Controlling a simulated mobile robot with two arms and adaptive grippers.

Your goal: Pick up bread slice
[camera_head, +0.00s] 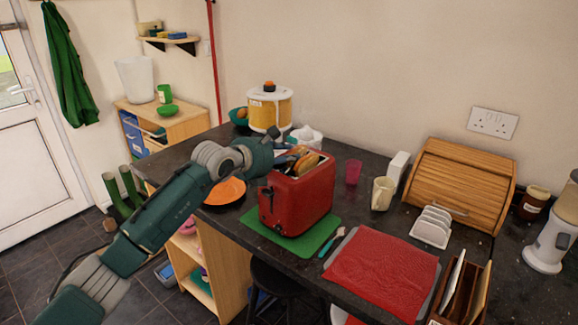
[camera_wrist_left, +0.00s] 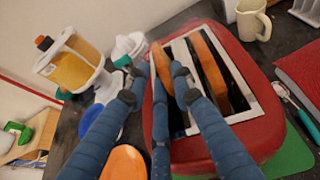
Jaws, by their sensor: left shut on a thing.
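A red toaster (camera_head: 297,205) stands on a green mat (camera_head: 259,234) on the dark counter. Slices of bread stick up from its slots; in the left wrist view one bread slice (camera_wrist_left: 161,66) is in the near-left slot and another slice (camera_wrist_left: 208,65) is in the slot beside it. My left gripper (camera_head: 292,157) is over the toaster's top. In the left wrist view its fingers (camera_wrist_left: 158,80) are closed on the left slice, which still sits in or just above its slot; I cannot tell which. My right gripper is not in view.
An orange plate (camera_head: 225,191) lies left of the toaster. A yellow-bodied container (camera_head: 270,108) and a white juicer (camera_head: 306,137) stand behind it. A pink cup (camera_head: 353,172), cream mug (camera_head: 382,193), white rack (camera_head: 432,227) and red cloth (camera_head: 383,272) are to the right.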

